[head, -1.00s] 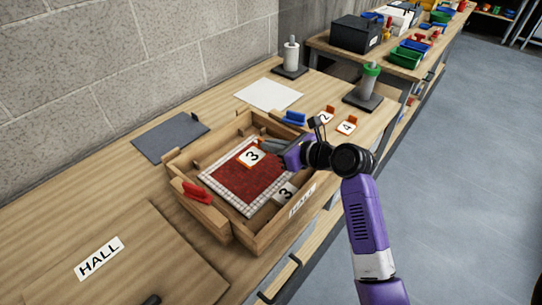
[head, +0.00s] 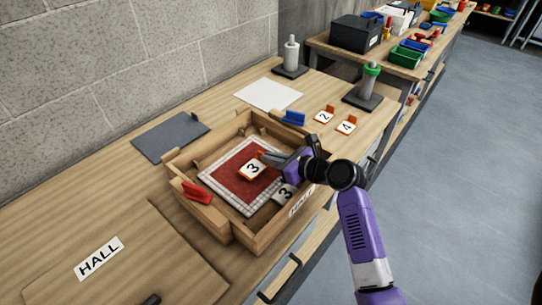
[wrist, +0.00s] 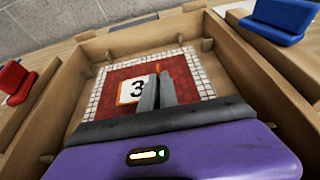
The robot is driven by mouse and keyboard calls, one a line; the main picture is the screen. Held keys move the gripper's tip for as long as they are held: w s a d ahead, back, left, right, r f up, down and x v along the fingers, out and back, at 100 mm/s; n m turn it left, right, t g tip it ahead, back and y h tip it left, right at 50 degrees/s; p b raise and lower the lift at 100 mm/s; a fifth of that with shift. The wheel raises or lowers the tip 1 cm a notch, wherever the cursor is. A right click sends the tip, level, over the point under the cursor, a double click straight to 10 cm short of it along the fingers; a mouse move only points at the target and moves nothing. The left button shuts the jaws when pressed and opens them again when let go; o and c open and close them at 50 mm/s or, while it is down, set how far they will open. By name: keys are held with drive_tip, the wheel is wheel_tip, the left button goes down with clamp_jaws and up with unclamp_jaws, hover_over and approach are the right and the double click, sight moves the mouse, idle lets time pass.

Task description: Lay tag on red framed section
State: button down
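The white, orange-edged tag marked 3 (head: 251,170) is over the red field of the mosaic section (head: 236,184), which has a white tiled border and lies inside a wooden frame (head: 258,240). The tag also shows in the wrist view (wrist: 130,91) over the red tiles (wrist: 185,70). My gripper (head: 266,157) is shut on the tag's orange upright tab, mostly hidden between the fingers (wrist: 156,92). I cannot tell whether the tag touches the tiles or hangs just above them.
A red clamp (head: 196,192) and a blue clamp (head: 294,118) sit by the frame. Tags marked 2 (head: 324,117) and 4 (head: 346,125) lie behind. A HALL board (head: 115,270) is at front left.

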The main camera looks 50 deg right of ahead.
drive_tip(key=shift+f, duration=0.1)
drive_tip(key=c, duration=1.6)
unclamp_jaws()
drive_tip(key=v, duration=0.6)
drive_tip(key=r+b+v, duration=0.1)
drive_tip(key=v, duration=0.5)
drive_tip(key=shift+r, duration=0.15)
